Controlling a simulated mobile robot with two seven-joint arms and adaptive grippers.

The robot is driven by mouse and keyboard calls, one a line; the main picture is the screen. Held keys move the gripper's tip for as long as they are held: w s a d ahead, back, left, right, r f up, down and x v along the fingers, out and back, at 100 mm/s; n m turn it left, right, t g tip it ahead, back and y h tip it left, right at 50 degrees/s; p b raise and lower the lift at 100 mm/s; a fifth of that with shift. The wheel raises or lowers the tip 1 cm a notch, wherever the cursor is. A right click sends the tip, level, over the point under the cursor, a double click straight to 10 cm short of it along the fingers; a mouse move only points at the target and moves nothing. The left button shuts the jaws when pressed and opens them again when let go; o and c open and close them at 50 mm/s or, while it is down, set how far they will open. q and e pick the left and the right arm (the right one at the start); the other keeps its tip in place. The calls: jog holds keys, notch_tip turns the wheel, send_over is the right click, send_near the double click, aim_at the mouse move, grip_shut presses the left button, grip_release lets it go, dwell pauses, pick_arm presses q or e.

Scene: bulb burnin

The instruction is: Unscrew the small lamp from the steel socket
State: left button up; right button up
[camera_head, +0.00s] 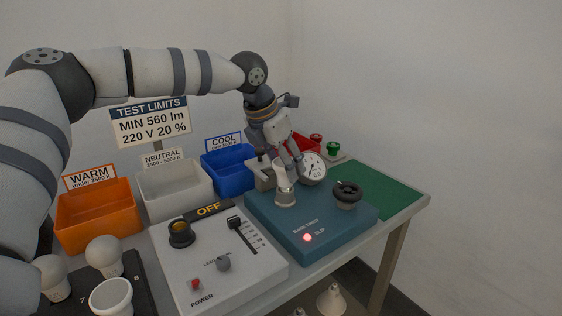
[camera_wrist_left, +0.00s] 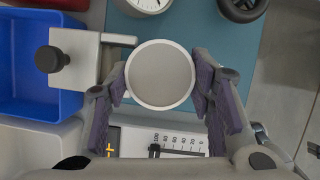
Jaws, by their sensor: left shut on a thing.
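The small lamp (camera_wrist_left: 160,75) has a round grey face with a white rim, seen from above in the left wrist view. It stands on the steel socket (camera_head: 286,199) on the blue-green base of the test stand in the head view; the fingers partly cover it there. My left gripper (camera_head: 286,173) reaches down from above, its two fingers on opposite sides of the lamp, shut on it. The lamp hides the socket in the wrist view. My right gripper is in neither view.
A clamp-like block (camera_wrist_left: 75,58) stands close left of the lamp, a dial gauge (camera_head: 313,169) behind it and a dark handwheel (camera_head: 346,194) to the right. A red light (camera_head: 308,238) glows. Orange (camera_head: 97,215), white (camera_head: 175,188) and blue (camera_head: 228,171) bins stand left. The green mat (camera_head: 385,193) has free room.

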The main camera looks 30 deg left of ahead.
pick_arm(q)
jog(key=shift+d+r+n+y, duration=0.15)
jog(key=shift+n+y, duration=0.25)
jog(key=shift+n, duration=0.6)
jog(key=shift+w+n+y, duration=0.1)
jog(key=shift+n+y, duration=0.3)
jog(key=shift+n, duration=0.5)
jog(key=n+y, duration=0.1)
jog(key=n, duration=0.3)
jog(key=shift+d+r+y, duration=0.1)
jog(key=shift+y, duration=0.3)
jog(key=n+g, duration=0.1)
jog(key=n, duration=0.2)
jog(key=n+y, duration=0.1)
jog(key=n, duration=0.2)
jog(key=shift+w+g+y, duration=0.15)
jog(key=shift+g+y, duration=0.15)
jog(key=shift+g, duration=0.1)
jog(key=shift+w+r, duration=0.1)
jog(key=shift+r, duration=1.85)
grip_shut()
grip_release()
jog(key=shift+f, duration=0.3)
